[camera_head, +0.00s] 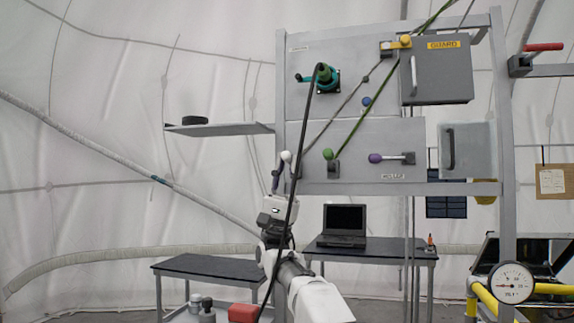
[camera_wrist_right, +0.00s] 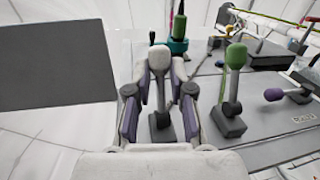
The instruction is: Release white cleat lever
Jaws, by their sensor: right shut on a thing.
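The white cleat lever (camera_head: 286,156) stands at the lower left edge of the grey panel. Its white knob and grey stem show in the right wrist view (camera_wrist_right: 159,58), rising from a dark base. My right gripper (camera_head: 279,178) reaches up to it from below. In the right wrist view my gripper's fingers (camera_wrist_right: 160,72) lie on both sides of the lever, shut on it just below or at the knob. The exact contact is too small to tell. My left gripper is not in view.
A teal winch (camera_head: 324,79) with a dark handle sits above. A grey shelf (camera_head: 220,129) juts out left. Dark tables (camera_head: 205,266) stand below.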

